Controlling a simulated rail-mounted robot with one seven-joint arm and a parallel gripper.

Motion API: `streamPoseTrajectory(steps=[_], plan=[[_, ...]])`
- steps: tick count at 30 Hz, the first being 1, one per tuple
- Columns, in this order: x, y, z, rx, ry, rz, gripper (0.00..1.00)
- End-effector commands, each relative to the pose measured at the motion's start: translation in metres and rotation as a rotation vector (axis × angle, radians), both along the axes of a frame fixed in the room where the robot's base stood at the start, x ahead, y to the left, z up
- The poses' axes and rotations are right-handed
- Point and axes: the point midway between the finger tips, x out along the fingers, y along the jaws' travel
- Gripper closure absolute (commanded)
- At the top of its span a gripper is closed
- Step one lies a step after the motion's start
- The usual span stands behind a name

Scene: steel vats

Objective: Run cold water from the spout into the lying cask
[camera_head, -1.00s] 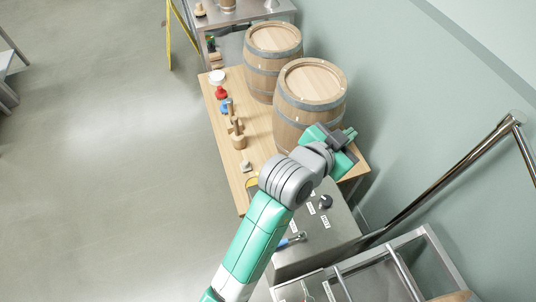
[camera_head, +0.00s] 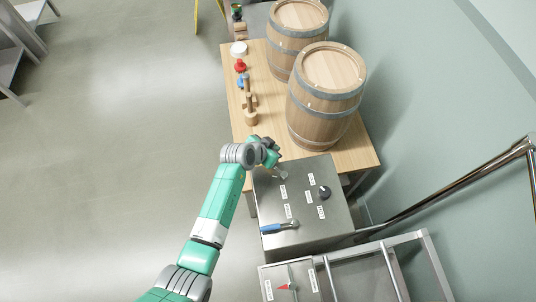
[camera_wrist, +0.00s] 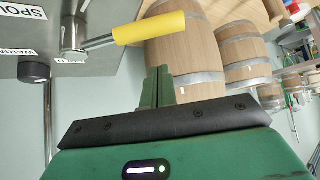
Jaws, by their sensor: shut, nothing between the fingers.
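A steel control box (camera_head: 270,205) carries several white labels, a black knob (camera_head: 325,192) and a blue-handled lever (camera_head: 280,228). In the wrist view a lever with a yellow handle (camera_wrist: 150,28) stands out from the box, near labels reading "SPO…" (camera_wrist: 22,10) and "WARM" (camera_wrist: 18,52). My gripper (camera_head: 272,158) is at the box's far left corner, and hides the yellow handle in the head view. Its fingers (camera_wrist: 158,86) are shut and empty, apart from the yellow handle. A chrome pipe (camera_head: 450,190), possibly the spout, slants up to the right. No lying cask is visible now.
Two upright wooden casks (camera_head: 325,100) (camera_head: 297,40) stand on a wooden table (camera_head: 355,155) beyond the box. Wooden taps and small red and blue items line its left edge. A smaller panel with a red lever (camera_head: 287,287) is nearer.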

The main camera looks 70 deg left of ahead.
Motion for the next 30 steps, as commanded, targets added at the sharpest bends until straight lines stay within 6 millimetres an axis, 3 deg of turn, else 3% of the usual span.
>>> streamPoseTrajectory(steps=[2,7,13,30], plan=[[0.011,0.006,-0.014,0.0,0.001,-0.001,1.0],[-0.012,-0.005,-0.016,-0.001,0.001,0.004,1.0],[-0.023,-0.012,-0.02,0.0,-0.001,0.001,1.0],[-0.021,-0.021,-0.019,0.001,-0.001,0.02,1.0]])
